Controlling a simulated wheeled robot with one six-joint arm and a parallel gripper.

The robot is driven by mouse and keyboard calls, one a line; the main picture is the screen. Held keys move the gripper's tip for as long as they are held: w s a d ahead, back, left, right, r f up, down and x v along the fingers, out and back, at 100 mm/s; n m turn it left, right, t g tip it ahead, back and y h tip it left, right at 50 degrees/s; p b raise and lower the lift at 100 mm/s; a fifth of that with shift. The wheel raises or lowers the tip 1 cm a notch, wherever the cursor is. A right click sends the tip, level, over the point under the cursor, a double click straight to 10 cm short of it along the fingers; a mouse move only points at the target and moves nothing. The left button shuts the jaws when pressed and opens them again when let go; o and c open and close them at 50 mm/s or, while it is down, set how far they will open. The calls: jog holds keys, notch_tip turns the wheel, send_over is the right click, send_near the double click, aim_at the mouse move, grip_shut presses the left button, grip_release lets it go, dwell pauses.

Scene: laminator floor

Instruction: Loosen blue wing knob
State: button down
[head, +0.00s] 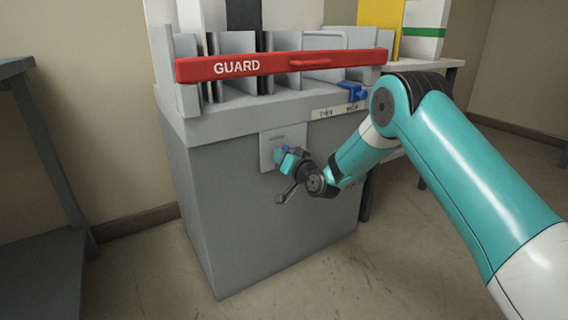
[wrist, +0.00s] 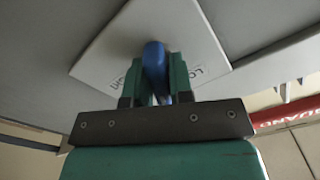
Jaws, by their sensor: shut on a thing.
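The blue wing knob (wrist: 155,62) stands on a pale square plate in the wrist view. It sits between the two teal fingers of my gripper (wrist: 156,80), which is shut on it. The plate (wrist: 188,28) carries dark lettering, partly hidden by the fingers and the knob. In the head view, my gripper (head: 284,156) is at the same plate (head: 283,134) on the front of the grey cabinet (head: 240,215). The knob is small and mostly hidden there by the gripper.
A red bar marked GUARD (head: 280,63) runs across the cabinet top. A second blue part (head: 353,91) sits near a label strip (head: 338,111) at the cabinet's upper right. A dark bench (head: 38,245) stands at left. Floor is clear in front of the cabinet.

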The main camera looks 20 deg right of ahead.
jog(key=n+b, duration=0.4)
jog(key=n, duration=0.1)
jog(key=shift+w+r+n, duration=0.1)
jog(key=shift+n, duration=0.3)
dwell(0.4)
jog(key=c, duration=1.1)
grip_release()
jog(key=shift+a, duration=0.1)
